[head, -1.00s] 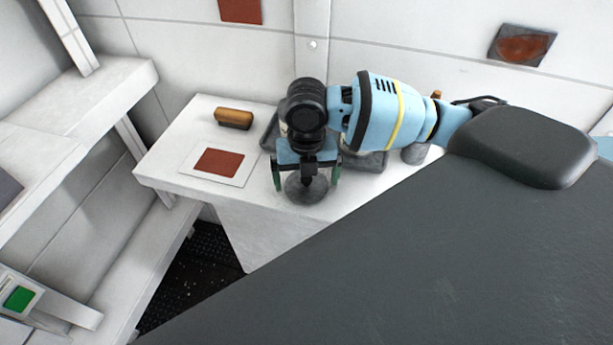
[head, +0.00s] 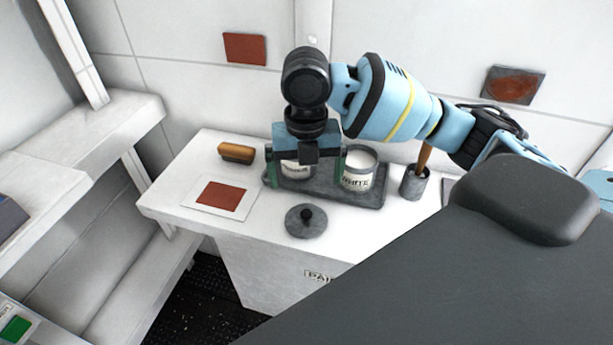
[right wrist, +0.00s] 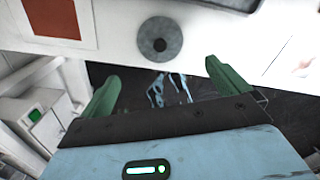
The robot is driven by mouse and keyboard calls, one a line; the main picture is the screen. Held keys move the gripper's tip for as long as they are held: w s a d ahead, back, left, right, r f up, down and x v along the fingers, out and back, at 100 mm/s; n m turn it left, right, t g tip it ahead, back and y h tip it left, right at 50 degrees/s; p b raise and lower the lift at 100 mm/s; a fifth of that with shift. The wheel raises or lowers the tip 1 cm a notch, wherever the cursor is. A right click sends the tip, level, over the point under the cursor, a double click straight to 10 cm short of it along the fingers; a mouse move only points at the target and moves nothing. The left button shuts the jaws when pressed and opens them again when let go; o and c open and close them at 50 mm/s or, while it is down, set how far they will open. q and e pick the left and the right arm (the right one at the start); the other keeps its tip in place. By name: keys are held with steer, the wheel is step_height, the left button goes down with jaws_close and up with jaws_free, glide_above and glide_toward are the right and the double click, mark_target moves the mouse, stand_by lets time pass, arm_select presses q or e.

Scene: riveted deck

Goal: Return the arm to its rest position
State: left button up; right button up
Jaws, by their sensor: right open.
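My right gripper (head: 306,178) is open and empty in the head view, with its green fingers apart. My left gripper is not in view.
Two white paint cans stand in the tray; the right one (head: 358,170) reads "WHITE", and the left one is partly hidden by my gripper. A grey cup (head: 414,184) holds a wooden handle. A brown brush (head: 237,152) and a rust-red card (head: 220,196) lie at left.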

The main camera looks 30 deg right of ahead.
steer(key=shift+f, duration=0.1)
stand_by(0.3)
steer(key=s+a+f+m+t+y, duration=0.1)
steer(key=s+a+f+m+y, duration=0.1)
steer(key=s+a+f+m, duration=0.5)
steer(key=s+a+f+m+y, duration=0.25)
steer(key=a+f+m, duration=0.2)
steer(key=f, duration=0.45)
steer(key=s+d+f+m+h, duration=0.2)
steer(key=s+d+f+m, duration=0.25)
steer(key=s+m, duration=0.45)
steer(key=s+d+f+m+h, duration=0.25)
steer(key=s+d+m, duration=0.25)
steer(key=s+m, duration=0.4)
steer(key=w+a+f+t+y, duration=0.2)
steer(key=w+f+t, duration=0.3)
steer(key=f+t, duration=0.3)
steer(key=shift+w+a+f+n, duration=0.45)
steer(key=shift+a+f, duration=0.1)
steer(key=shift+f, duration=0.8)
steer(key=shift+c, duration=0.3)
